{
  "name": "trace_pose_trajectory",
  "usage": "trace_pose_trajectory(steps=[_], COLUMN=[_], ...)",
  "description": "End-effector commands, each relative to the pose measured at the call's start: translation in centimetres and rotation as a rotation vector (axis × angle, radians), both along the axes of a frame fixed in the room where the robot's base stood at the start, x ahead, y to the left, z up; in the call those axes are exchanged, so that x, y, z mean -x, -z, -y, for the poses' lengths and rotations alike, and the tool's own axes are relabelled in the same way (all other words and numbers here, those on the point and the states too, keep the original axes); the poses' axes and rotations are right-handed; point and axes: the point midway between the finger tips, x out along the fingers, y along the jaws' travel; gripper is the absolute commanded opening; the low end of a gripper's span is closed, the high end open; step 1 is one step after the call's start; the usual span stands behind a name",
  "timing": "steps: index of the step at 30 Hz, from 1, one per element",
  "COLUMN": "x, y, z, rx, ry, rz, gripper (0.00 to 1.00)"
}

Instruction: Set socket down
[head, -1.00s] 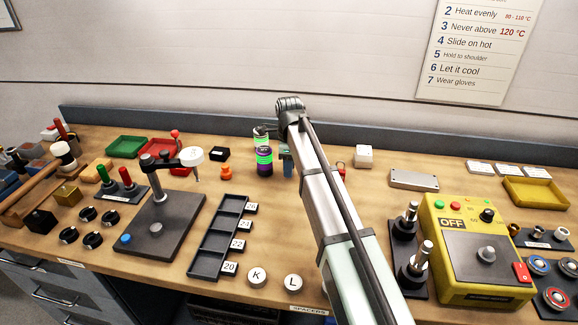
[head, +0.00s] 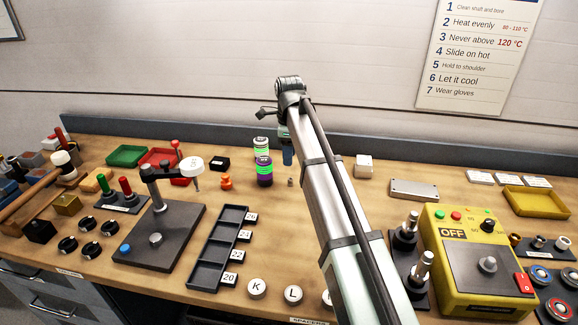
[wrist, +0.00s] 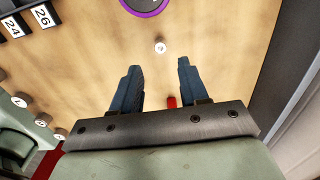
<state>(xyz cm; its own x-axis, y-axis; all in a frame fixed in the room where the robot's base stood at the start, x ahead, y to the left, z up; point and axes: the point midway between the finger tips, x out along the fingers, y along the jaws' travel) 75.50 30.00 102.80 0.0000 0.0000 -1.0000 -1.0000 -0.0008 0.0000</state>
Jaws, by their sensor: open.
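A small grey metal piece, which looks like the socket (head: 290,182), stands by itself on the bench top, right of the purple and green jar. In the wrist view the socket (wrist: 160,47) shows as a small round light end, lying beyond and between my fingertips. My gripper (wrist: 157,72) is open with two blue fingers apart and nothing between them. In the head view my gripper (head: 287,156) hangs above the socket, clear of it; the arm hides part of the bench.
The purple and green jar (head: 264,172) stands close to the socket's left. A white block (head: 364,166) is to the right. A slotted black tray (head: 217,250) lies in front. A small red thing (wrist: 171,101) shows near my right finger.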

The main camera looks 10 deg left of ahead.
Motion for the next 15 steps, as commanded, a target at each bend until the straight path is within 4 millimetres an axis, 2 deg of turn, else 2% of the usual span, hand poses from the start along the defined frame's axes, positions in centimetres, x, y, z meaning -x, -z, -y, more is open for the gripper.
trace_pose_trajectory(steps=[6,15], x=[-0.1,0.0], y=[-2.6,-3.4], z=[0.0,0.0], rx=[0.000,0.000], ry=[0.000,0.000], rz=[0.000,0.000], gripper=[0.44,0.44])
